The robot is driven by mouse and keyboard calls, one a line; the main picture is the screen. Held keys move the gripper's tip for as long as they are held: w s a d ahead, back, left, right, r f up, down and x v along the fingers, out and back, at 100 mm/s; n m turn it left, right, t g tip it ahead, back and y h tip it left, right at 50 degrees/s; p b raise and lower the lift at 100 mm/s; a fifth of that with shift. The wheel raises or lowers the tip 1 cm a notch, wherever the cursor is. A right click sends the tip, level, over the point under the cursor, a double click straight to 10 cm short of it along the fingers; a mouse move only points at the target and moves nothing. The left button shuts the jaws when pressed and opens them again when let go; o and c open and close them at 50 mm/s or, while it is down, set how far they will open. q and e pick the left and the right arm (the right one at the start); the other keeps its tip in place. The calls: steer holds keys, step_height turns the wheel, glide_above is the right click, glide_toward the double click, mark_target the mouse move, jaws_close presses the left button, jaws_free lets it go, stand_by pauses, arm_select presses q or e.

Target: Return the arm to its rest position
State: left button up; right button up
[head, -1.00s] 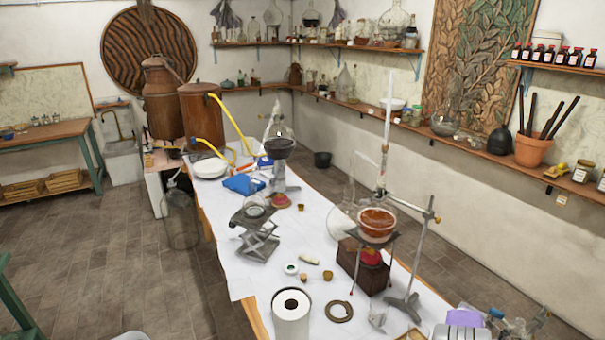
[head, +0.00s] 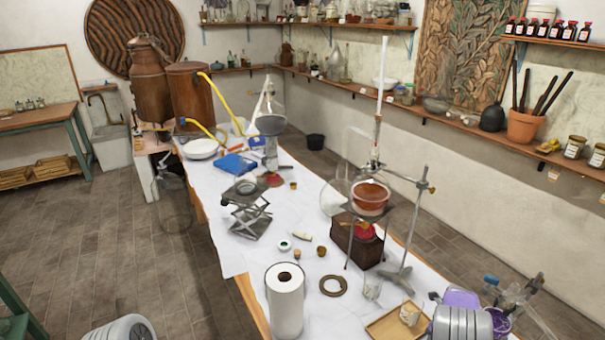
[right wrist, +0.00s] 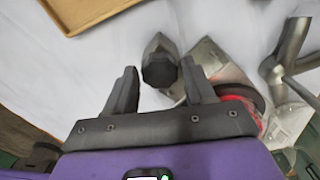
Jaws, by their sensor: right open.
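My right gripper (right wrist: 160,88) is open in the right wrist view, with its two dark fingers apart. A dark faceted knob (right wrist: 160,70) shows between and beyond the fingertips; I cannot tell that either finger touches it. In the head view my right arm (head: 460,322), grey and purple, is low at the right, beside the wooden tray (head: 385,328); its fingers are not clear there. A grey link of my left arm (head: 120,328) shows at the bottom left edge. My left gripper is out of view.
The white-covered table (head: 230,255) holds a paper roll (head: 285,300), a brown ring (head: 333,286), a lab jack (head: 246,215) and a metal stand (head: 410,235) near a flask of brown liquid (head: 370,197). Glassware (head: 515,292) stands at the lower right. The floor at left is clear.

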steer(key=n+b, duration=0.1)
steer(key=n, duration=0.7)
steer(key=shift+n+b, duration=0.3)
steer(key=shift+b, duration=0.05)
steer(key=n, duration=0.3)
steer(key=shift+n, duration=0.4)
steer(key=n, duration=0.4)
steer(key=shift+p, duration=0.4)
